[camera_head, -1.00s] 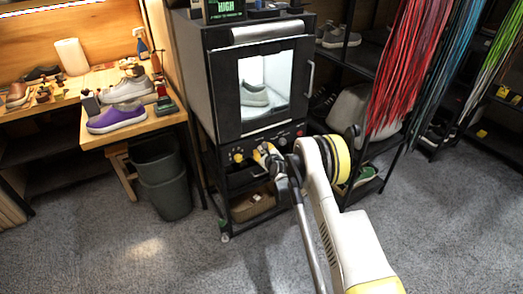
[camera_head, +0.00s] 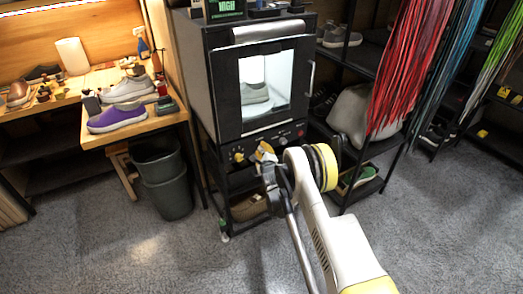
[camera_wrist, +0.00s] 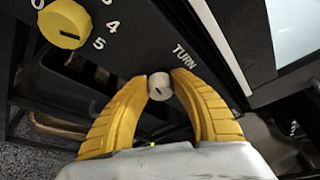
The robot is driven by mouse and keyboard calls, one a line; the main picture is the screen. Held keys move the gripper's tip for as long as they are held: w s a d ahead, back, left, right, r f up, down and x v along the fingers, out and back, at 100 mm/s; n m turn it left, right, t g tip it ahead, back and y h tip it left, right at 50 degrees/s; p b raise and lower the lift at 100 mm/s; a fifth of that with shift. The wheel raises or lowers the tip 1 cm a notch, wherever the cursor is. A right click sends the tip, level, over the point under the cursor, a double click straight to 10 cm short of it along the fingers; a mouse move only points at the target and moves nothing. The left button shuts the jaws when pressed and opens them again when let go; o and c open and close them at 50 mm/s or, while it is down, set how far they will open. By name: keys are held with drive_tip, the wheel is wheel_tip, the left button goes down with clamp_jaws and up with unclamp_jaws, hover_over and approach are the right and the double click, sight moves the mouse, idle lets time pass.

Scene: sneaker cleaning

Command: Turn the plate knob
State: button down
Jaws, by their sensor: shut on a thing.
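The plate knob (camera_wrist: 160,86) is a small pale round knob with a dark slot line, on the black front panel beside the printed word TURN in the wrist view. My gripper (camera_wrist: 162,84) has two curved yellow fingers shut on it, one on each side. In the head view my gripper (camera_head: 265,152) is at the panel below the cabinet door, and it and my wrist hide the knob. The black cabinet (camera_head: 222,85) has a lit window with a grey shoe (camera_head: 255,94) inside.
A larger yellow knob (camera_wrist: 63,24) with numbers around it is left of my gripper; it also shows in the head view (camera_head: 238,157). Red knobs sit further right. A shelf (camera_head: 362,52) stands right of the cabinet, and a workbench (camera_head: 150,124) and bin (camera_head: 163,180) stand left.

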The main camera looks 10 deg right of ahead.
drive_tip(key=c, duration=1.1)
unclamp_jaws()
drive_tip(key=v, duration=0.7)
drive_tip(key=shift+s, duration=0.25)
drive_tip(key=shift+a, duration=0.1)
